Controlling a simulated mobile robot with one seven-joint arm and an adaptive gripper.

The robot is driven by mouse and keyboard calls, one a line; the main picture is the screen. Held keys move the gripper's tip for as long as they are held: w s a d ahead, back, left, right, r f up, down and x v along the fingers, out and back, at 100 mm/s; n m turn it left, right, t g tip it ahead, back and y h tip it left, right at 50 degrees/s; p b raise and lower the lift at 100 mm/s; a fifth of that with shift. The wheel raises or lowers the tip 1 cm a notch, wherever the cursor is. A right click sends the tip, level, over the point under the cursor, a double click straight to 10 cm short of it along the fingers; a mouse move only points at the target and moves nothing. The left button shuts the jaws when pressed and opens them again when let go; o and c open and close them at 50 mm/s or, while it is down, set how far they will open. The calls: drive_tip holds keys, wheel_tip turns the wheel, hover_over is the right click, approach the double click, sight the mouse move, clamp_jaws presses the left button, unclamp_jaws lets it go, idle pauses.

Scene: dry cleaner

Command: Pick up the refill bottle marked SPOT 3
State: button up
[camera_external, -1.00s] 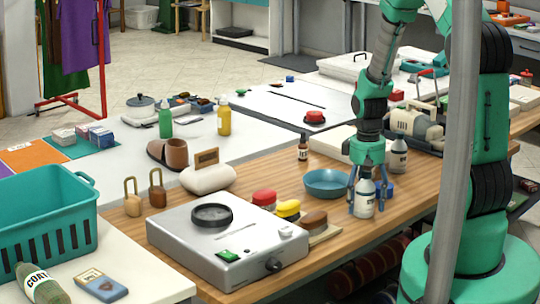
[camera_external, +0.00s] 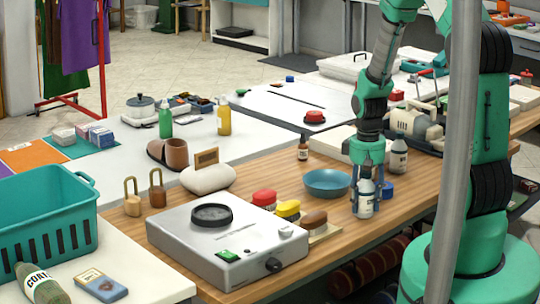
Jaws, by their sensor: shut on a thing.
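A white bottle with a dark cap and a dark label (camera_external: 365,204) stands upright near the front edge of the wooden table (camera_external: 300,170). My gripper (camera_external: 366,198) points down over it, with its fingers on both sides, and is shut on it. The label is too small to read, so I cannot tell if it says SPOT 3. A similar white bottle with a dark cap (camera_external: 398,158) stands behind and to the right, and a small dark brown bottle (camera_external: 303,149) stands further back.
A blue bowl (camera_external: 327,183) stands just left of my gripper. A small blue object (camera_external: 388,190) is close on the right. Brushes in red, yellow and brown (camera_external: 287,210) and a silver box device (camera_external: 226,247) lie to the left. A grey post (camera_external: 455,170) crosses the view.

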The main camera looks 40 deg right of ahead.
sight(366, 179)
drive_tip(key=shift+r+p, duration=0.3)
drive_tip(key=shift+r, duration=0.6)
wheel_tip(366, 179, up, 2)
drive_tip(key=shift+s+r+p, duration=0.1)
drive_tip(key=shift+p, duration=0.3)
drive_tip(key=s+a+p, duration=0.1)
drive_tip(key=s+a, duration=0.2)
drive_tip(key=s, duration=0.4)
drive_tip(key=s+a+r+p, duration=0.1)
drive_tip(key=s+a, duration=0.2)
drive_tip(key=s, duration=0.4)
drive_tip(key=shift+s, duration=0.3)
drive_tip(key=shift+w, duration=0.15)
